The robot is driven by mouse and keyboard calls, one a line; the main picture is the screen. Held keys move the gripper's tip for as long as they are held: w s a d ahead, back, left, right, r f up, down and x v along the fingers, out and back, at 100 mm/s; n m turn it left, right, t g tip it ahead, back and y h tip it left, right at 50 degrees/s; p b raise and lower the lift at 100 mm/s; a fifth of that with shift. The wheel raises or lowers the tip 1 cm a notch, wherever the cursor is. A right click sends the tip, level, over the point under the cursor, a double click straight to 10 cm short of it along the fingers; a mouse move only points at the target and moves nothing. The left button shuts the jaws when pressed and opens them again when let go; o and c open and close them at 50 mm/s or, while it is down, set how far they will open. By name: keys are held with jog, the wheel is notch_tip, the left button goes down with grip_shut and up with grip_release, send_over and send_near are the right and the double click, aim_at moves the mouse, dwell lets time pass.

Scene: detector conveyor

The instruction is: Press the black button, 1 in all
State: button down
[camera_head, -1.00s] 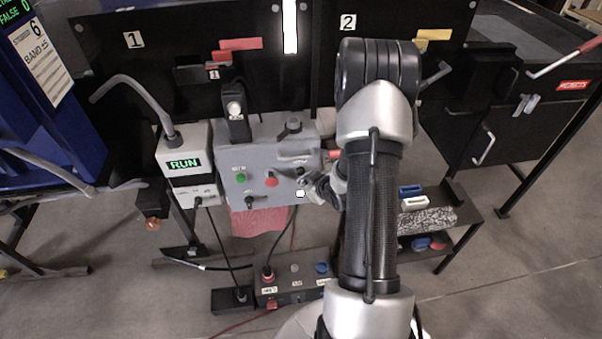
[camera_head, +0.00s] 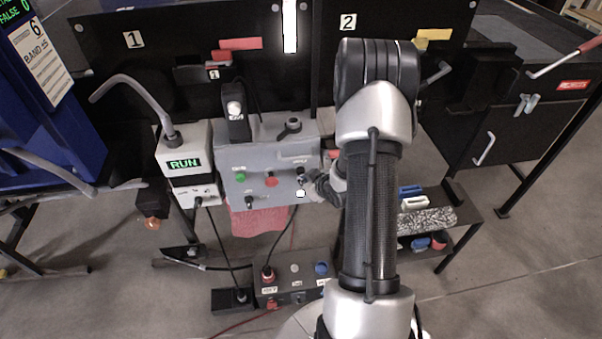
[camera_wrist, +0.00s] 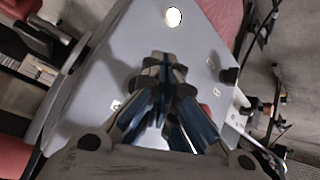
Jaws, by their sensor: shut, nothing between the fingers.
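The grey control box (camera_head: 230,160) carries a green button (camera_head: 240,178), a red button (camera_head: 271,181) and, at upper right, the black button (camera_head: 300,171). A white lit lamp (camera_head: 300,194) sits below the black button. My gripper (camera_head: 304,183) is shut and empty, just in front of the box's right part, close to the black button. In the wrist view my shut fingertips (camera_wrist: 165,60) point at the panel. The lamp (camera_wrist: 173,17) shows beyond them and the red button (camera_wrist: 205,111) partly beside them. The black button cannot be made out there; contact cannot be told.
A black selector knob (camera_head: 250,201) is at the box's lower left. A white unit reading RUN (camera_head: 184,164) stands to its left. A small dark box with buttons (camera_head: 294,283) lies below. My arm hides the area to the right of the control box.

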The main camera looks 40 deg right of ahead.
jog(key=shift+w+d, duration=0.35)
jog(key=shift+w, duration=0.25)
dwell(1.0)
jog(key=shift+s, duration=0.1)
jog(key=shift+s+a, duration=0.45)
jog(key=shift+s, duration=0.25)
jog(key=shift+s+b, duration=0.1)
jog(key=shift+b, duration=0.2)
jog(key=s+a, duration=0.1)
jog(key=s+b, duration=0.1)
jog(key=s+a, duration=0.1)
jog(key=s, duration=0.1)
jog(key=shift+a, duration=0.35)
dwell(0.4)
